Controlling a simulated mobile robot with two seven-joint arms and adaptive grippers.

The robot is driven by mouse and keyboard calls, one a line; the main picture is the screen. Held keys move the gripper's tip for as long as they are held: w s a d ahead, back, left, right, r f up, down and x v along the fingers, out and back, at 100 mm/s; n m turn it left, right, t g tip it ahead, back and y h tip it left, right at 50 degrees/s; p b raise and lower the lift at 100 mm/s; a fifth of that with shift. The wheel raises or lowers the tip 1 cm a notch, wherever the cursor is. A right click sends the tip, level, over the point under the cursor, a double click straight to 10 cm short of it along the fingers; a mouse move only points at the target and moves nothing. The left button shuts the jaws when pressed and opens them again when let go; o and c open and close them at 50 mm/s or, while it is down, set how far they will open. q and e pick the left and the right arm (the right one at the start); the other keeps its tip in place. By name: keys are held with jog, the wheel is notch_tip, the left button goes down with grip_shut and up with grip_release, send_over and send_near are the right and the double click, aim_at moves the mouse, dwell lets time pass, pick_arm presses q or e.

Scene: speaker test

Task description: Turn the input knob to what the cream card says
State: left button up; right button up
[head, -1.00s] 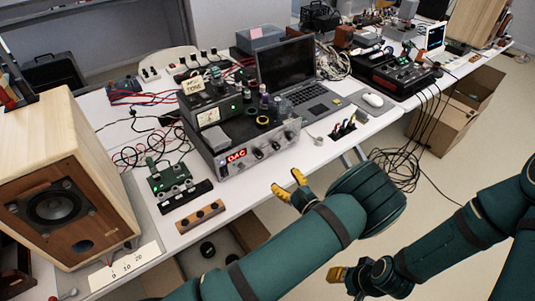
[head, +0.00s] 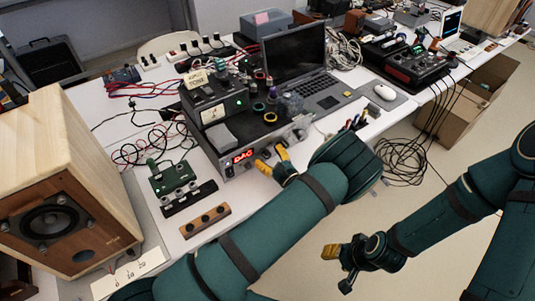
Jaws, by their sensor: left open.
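The silver amplifier (head: 233,173) stands on the table, its front panel facing me. Its red display (head: 243,156) appears to read "DAC". A row of dark knobs runs right of the display; one knob (head: 266,153) shows just behind my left gripper (head: 272,159). That gripper is open, its yellow fingertips spread close to the panel and partly hiding the knobs. I cannot tell whether it touches one. My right gripper (head: 331,251) is over the floor, away from the table.
A dark unit (head: 217,97) sits on the amplifier, with a pale label (head: 213,113). A laptop (head: 300,70) stands behind right. A wooden speaker (head: 60,190), a green circuit board (head: 172,178) and a wooden strip with holes (head: 205,220) are at left. Cables hang at right.

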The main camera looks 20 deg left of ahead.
pick_arm(q)
jog(key=shift+o, duration=0.3)
grip_shut()
jog(key=shift+m, duration=0.6)
jog(key=m+p, duration=0.1)
jog(key=m, duration=0.1)
jog(key=shift+r+m, duration=0.15)
jog(key=shift+m, duration=0.15)
jog(key=m+p, duration=0.1)
jog(key=m, duration=0.2)
jog(key=shift+w+m, duration=0.1)
jog(key=shift+m, duration=0.2)
jog(key=m, duration=0.4)
jog(key=shift+p, duration=0.4)
jog(key=shift+w+d+m, duration=0.1)
jog(key=shift+m, duration=2)
